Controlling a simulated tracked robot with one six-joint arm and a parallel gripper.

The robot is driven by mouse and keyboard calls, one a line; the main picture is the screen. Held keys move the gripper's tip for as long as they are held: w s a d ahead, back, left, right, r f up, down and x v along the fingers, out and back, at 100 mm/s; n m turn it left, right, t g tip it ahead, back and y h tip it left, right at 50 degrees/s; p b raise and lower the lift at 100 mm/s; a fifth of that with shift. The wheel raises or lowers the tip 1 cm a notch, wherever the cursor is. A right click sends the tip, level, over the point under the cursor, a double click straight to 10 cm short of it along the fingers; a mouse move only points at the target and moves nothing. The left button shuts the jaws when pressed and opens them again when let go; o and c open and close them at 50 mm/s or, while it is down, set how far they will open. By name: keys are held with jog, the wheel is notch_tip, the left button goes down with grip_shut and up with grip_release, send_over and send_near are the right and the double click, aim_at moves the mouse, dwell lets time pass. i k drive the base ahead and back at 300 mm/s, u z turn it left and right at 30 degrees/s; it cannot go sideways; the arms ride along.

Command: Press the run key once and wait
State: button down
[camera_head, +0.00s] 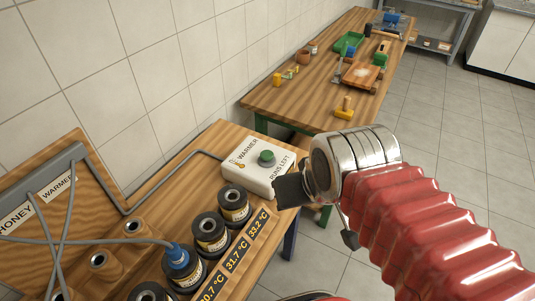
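My gripper (293,190) is dark-tipped, at the end of my red-sleeved arm. It is to the right of and below the key in the picture, apart from it, and overlaps the box's right corner. I cannot tell whether it touches the box. The view does not show clearly how its fingers stand.
Several dark jars (210,233) stand in front of the box, one with a blue cap (177,257) and cable. Temperature labels (237,255) line the bench edge, reading 33.2 °C, 31.7 °C and one partly cut off. A second wooden table (300,106) with tools stands behind.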

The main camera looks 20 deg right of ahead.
aim_at(266, 155)
jog(key=u, duration=4.2)
jog(key=k, duration=0.9)
